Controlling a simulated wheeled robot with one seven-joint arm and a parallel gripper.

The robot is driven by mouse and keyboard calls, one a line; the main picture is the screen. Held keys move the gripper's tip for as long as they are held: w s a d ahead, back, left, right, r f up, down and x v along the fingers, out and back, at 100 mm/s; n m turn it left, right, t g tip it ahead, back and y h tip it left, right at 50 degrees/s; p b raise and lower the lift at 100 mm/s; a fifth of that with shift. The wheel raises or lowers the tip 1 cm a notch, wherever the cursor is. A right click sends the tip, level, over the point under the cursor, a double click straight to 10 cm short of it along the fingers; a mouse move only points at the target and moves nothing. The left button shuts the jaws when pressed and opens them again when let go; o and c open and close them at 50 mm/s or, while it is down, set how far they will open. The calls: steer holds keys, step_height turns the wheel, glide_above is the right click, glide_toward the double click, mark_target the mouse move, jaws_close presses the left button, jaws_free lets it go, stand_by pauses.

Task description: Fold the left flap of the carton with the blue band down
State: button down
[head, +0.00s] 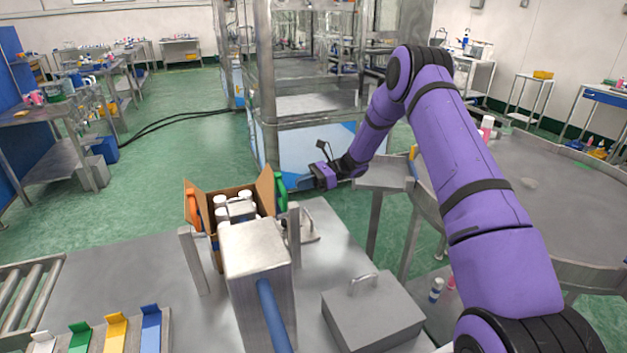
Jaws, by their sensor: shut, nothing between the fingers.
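An open brown carton (219,258) stands on the grey table, partly hidden behind a metal post. Several white-capped cans (221,201) show inside it. Its left flap (190,190) and its right flap (265,188) both stand up. The blue band cannot be made out from here; much of the carton's near side is hidden. My gripper (299,184) is to the right of the carton, pointing left, close to a green object (279,196) beside the right flap. Its fingers are small and dark, shut with nothing held. I cannot tell whether they touch the green object.
A metal post (255,250) with a blue tube (272,315) stands in front of the carton. An orange object (192,210) is by the left flap. A grey box with a handle (371,312) sits at the front right. Coloured holders (115,327) are at the front left.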

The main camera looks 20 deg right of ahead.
mark_target(270, 189)
steer(key=shift+a+f, duration=0.2)
steer(key=shift+a, duration=0.75)
steer(key=shift+a+f, duration=0.15)
steer(key=shift+a, duration=0.8)
steer(key=shift+a+r, duration=0.1)
steer(key=shift+r, duration=0.05)
steer(key=shift+a+r+h, duration=0.1)
steer(key=shift+h, duration=0.3)
